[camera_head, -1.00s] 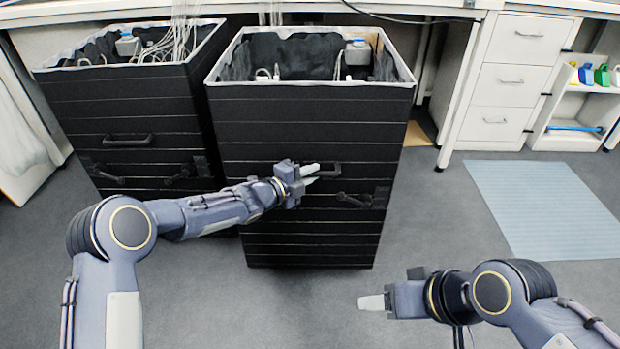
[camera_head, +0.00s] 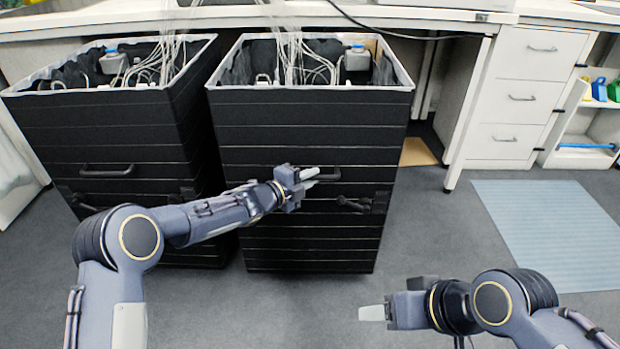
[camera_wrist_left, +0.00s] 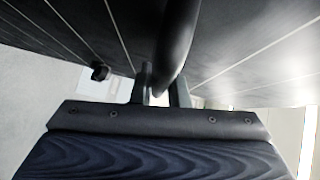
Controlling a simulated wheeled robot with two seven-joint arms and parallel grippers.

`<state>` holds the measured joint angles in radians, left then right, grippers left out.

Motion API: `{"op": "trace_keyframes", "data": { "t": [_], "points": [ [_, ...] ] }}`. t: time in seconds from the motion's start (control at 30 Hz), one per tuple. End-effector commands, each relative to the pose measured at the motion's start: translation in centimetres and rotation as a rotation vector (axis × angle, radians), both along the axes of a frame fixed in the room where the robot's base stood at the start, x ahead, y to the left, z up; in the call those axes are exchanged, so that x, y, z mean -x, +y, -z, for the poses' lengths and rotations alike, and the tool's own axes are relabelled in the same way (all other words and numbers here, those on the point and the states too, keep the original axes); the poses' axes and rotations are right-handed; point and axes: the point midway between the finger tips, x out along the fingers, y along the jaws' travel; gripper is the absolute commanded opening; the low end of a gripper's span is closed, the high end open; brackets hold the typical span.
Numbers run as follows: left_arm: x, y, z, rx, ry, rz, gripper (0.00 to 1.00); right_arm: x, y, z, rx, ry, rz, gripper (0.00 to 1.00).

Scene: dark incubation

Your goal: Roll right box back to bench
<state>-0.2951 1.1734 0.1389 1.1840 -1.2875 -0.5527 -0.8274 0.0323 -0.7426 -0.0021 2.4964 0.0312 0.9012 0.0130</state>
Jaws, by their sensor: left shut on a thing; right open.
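The right box (camera_head: 312,115), tall and black with thin pale lines and a light rim, stands on the floor in front of the bench (camera_head: 180,14). Its open top shows a dark liner, pale tubes and a small bottle. My left gripper (camera_head: 308,174) is shut on the box's dark front handle (camera_head: 328,174). In the left wrist view the handle (camera_wrist_left: 178,40) passes between the two fingers (camera_wrist_left: 162,88). A black latch (camera_head: 355,203) sits lower on the front. My right gripper (camera_head: 372,312) is open and empty, low over the floor and apart from the box.
A similar left box (camera_head: 110,130) stands close beside the right box. White drawers (camera_head: 520,95) and a shelf with coloured items stand to the right. A pale blue mat (camera_head: 550,230) lies on the floor. A brown piece (camera_head: 417,152) lies beneath the bench.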

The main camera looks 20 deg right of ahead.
Motion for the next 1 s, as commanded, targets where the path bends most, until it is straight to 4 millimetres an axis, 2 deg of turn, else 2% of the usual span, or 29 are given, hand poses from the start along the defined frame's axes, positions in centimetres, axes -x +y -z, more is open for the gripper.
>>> {"op": "trace_keyframes", "data": {
  "t": [0.4, 0.43, 0.6, 0.87, 1.0],
  "points": [
    [-0.1, 0.1, 0.0, -0.001, 0.000, -0.004, 0.00, 0.0, 0.0, 0.0, 0.000, 0.000, 0.000, 0.58],
    [-0.1, 0.1, 0.0, -0.001, 0.000, -0.004, 0.17, 0.0, 0.0, 0.0, 0.000, 0.000, 0.000, 0.58],
    [-0.1, 0.1, 0.0, 0.000, 0.000, -0.002, 0.36, 0.0, 0.0, 0.0, 0.000, 0.000, 0.000, 0.58],
    [0.0, 0.1, 0.0, 0.000, 0.001, -0.001, 0.36, 0.0, 0.0, 0.0, 0.000, 0.000, 0.000, 0.58],
    [0.5, 1.3, -0.4, 0.001, 0.002, -0.002, 0.36, 0.0, 0.0, -0.4, 0.000, 0.000, 0.000, 0.58]
  ]
}}
